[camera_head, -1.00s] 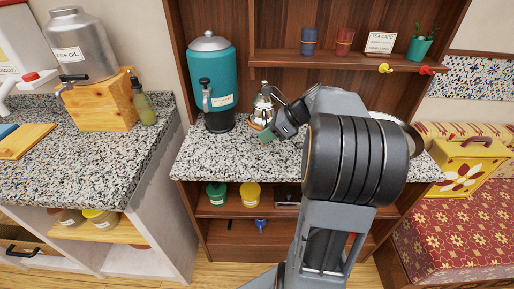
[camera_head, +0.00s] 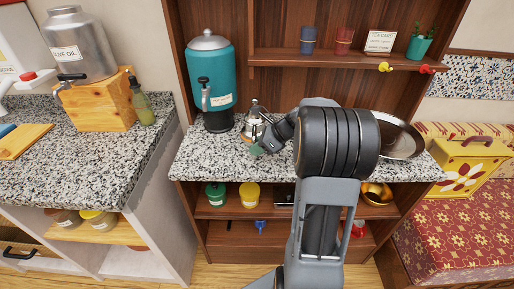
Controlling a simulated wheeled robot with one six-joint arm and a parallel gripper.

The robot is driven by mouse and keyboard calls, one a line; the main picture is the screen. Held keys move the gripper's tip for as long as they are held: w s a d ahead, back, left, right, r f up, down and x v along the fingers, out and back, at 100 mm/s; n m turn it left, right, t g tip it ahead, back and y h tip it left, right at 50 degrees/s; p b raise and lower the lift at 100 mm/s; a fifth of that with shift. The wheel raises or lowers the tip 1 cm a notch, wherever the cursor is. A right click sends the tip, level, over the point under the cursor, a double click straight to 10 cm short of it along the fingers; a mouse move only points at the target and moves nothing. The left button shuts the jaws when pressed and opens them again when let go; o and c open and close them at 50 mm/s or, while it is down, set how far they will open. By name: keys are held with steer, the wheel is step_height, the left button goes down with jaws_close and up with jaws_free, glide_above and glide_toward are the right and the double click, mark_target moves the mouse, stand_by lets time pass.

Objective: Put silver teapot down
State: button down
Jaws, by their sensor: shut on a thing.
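The silver teapot (camera_head: 254,119) is upright at the back middle of the speckled counter (camera_head: 210,162), just right of the teal dispenser. My gripper (camera_head: 259,144) reaches it from the right and is shut on it. The gripper and wrist cover the teapot's lower right part. The teapot's base is low over the counter or on it; I cannot tell whether it touches.
The teal dispenser (camera_head: 210,85) stands close on the left. A round metal tray (camera_head: 401,141) lies at the right end of the counter, partly behind my arm. A shelf (camera_head: 345,59) with cups and a plant runs above. The front left counter is clear.

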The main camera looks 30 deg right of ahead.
steer(key=shift+f, duration=0.1)
steer(key=c, duration=1.1)
jaws_free()
steer(key=shift+o, duration=0.2)
steer(key=p+v, duration=0.8)
steer(key=v, duration=0.2)
